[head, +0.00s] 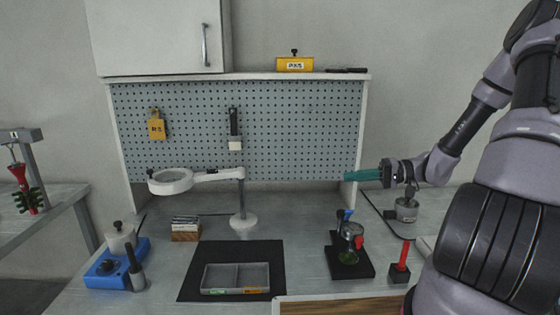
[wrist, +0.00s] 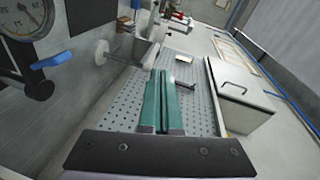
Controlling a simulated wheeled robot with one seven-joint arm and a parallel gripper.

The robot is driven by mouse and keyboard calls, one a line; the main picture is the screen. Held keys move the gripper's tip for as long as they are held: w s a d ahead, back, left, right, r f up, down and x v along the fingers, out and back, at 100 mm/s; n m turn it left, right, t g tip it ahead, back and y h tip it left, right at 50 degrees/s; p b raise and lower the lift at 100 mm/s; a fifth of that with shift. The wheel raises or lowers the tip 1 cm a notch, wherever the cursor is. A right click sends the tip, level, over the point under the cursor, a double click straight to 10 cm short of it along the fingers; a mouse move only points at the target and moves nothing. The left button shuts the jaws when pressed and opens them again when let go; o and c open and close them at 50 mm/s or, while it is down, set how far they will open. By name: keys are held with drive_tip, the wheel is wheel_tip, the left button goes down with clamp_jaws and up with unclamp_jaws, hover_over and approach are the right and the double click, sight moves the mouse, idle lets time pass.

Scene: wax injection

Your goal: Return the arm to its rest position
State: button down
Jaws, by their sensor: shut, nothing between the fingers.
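My gripper (head: 352,175) has green fingers and shows at the right of the head view, in front of the pegboard's right edge. It points left and its fingers are together with nothing between them. In the wrist view the two green fingers (wrist: 159,85) lie side by side, with the pegboard beyond them. My arm comes in from the right side of the head view, bent at the elbow and raised above the bench.
Below the gripper stand a small black-based device (head: 352,268) and a red-handled tool (head: 400,262). A magnifier lamp (head: 171,182), a blue device (head: 108,270) and a grey tray (head: 209,280) on a black mat are further left. The pegboard (head: 290,135) rises behind.

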drive_tip(key=s+r+m+t+h, duration=0.2)
drive_tip(key=s+r+h, duration=0.5)
drive_tip(key=r, duration=0.5)
drive_tip(key=s+r+m+t+h, duration=0.2)
drive_tip(key=s+r+h, duration=0.5)
drive_tip(key=s+r, duration=0.4)
drive_tip(key=shift+s+d+r+m+t, duration=0.15)
drive_tip(key=shift+d+r+m+t, duration=0.3)
drive_tip(key=shift+r+t, duration=0.1)
